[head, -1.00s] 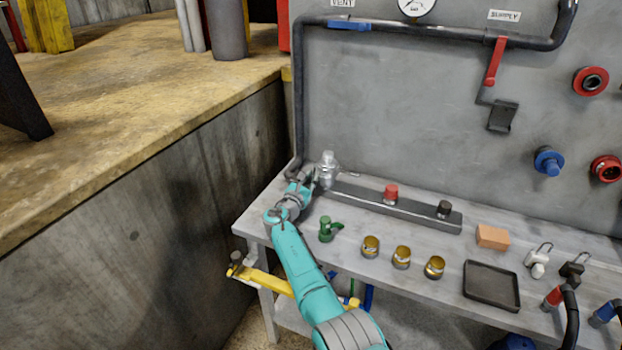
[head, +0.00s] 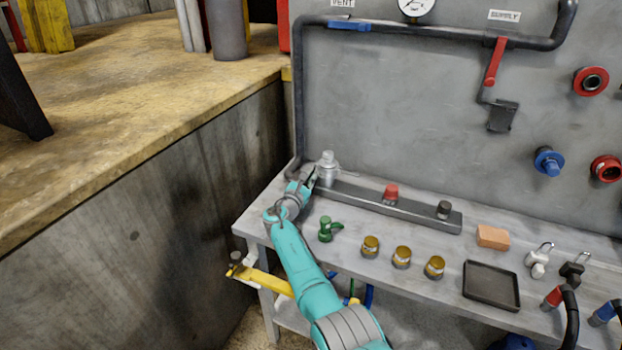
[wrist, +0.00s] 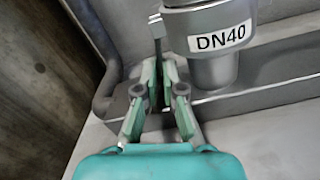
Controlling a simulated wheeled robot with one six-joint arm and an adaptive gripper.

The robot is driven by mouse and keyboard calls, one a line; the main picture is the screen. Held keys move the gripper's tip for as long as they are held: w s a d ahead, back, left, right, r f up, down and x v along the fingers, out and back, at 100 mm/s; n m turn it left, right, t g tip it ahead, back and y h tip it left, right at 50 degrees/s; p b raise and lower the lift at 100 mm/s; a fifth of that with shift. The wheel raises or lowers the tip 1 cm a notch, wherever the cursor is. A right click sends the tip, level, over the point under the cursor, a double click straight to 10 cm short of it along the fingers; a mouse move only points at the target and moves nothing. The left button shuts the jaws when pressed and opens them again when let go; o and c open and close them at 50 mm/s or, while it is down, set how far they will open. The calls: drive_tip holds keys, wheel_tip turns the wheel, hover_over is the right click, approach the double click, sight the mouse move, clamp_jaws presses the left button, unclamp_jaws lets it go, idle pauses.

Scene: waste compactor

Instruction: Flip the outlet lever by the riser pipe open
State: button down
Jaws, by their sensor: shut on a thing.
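The silver valve body (head: 327,168), labelled DN40 in the wrist view (wrist: 205,75), stands at the back left of the bench beside the grey riser pipe (head: 299,110). A narrow grey lever (wrist: 157,28) hangs at its left side in the wrist view, and its lower end runs in between my fingers. My gripper (wrist: 160,78) is shut on this lever, just left of the valve body. In the head view my gripper (head: 312,178) is small and partly covers the valve's left side. The lever's gripped end is hidden by the fingers.
A grey rail with a red knob (head: 391,194) and a dark knob (head: 444,210) runs right of the valve. A green valve (head: 327,230), several brass fittings (head: 401,257) and a dark tray (head: 491,285) stand nearer the front. A concrete wall (head: 150,235) is at left.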

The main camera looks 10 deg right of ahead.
drive_tip(key=m, duration=0.1)
drive_tip(key=a+m, duration=0.1)
drive_tip(key=m, duration=0.1)
drive_tip(key=w+r+m, duration=0.1)
drive_tip(key=m, duration=0.1)
drive_tip(key=shift+a, duration=0.25)
drive_tip(key=m, duration=0.2)
drive_tip(key=r+m, duration=0.1)
drive_tip(key=shift+w+a+m, duration=0.3)
drive_tip(key=shift+a, duration=0.05)
drive_tip(key=m, duration=0.1)
drive_tip(key=r+m, duration=0.1)
drive_tip(key=m, duration=0.1)
drive_tip(key=shift+w+a+r, duration=0.1)
drive_tip(key=shift+w+a, duration=0.05)
drive_tip(key=shift+a, duration=0.05)
drive_tip(key=shift+r+m, duration=0.25)
drive_tip(key=shift+m, duration=0.55)
drive_tip(key=shift+r+m, duration=0.25)
drive_tip(key=shift+m, duration=0.55)
drive_tip(key=c, duration=1.6)
unclamp_jaws()
drive_tip(key=shift+a, duration=0.15)
